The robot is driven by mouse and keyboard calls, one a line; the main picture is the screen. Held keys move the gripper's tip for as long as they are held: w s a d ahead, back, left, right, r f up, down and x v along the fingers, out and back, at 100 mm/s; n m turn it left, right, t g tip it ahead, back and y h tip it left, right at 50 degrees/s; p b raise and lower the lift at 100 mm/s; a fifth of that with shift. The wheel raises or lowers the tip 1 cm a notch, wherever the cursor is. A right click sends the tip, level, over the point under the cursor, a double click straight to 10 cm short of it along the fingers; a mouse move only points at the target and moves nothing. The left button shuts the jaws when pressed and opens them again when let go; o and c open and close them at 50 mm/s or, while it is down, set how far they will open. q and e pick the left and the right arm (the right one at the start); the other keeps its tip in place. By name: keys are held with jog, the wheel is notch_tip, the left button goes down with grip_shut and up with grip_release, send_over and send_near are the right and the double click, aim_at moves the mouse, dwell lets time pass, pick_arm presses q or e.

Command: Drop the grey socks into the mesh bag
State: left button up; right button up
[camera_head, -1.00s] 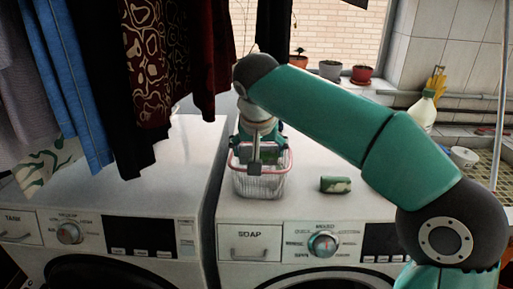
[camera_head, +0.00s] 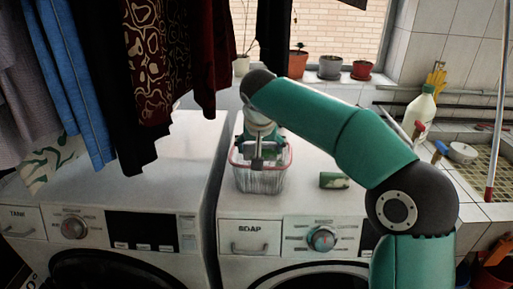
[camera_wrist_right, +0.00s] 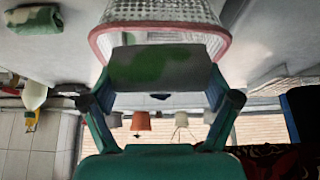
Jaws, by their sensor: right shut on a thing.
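The mesh bag (camera_head: 262,180) looks like a white wire-mesh basket with a pink rim. It stands on the right washing machine, and its rim and mesh also show in the wrist view (camera_wrist_right: 163,33). My right gripper (camera_head: 257,158) is over the basket. In the wrist view, the right gripper (camera_wrist_right: 160,84) is shut on a rolled sock bundle (camera_wrist_right: 155,68), mottled green and grey, at the basket's rim. A second bundle, green and pale grey (camera_head: 334,181), lies on the machine to the right of the basket. My left gripper is not in view.
Clothes (camera_head: 160,60) hang low over the left washing machine (camera_head: 150,170). Potted plants (camera_head: 330,67) line the window sill. The right machine's top is clear around the second bundle.

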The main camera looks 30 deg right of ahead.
jog(key=shift+f+b, duration=0.3)
jog(key=shift+f, duration=0.2)
jog(key=o, duration=1)
jog(key=shift+r+p, duration=0.6)
jog(key=shift+r, duration=0.05)
jog(key=v, duration=1.2)
jog(key=shift+s, duration=0.1)
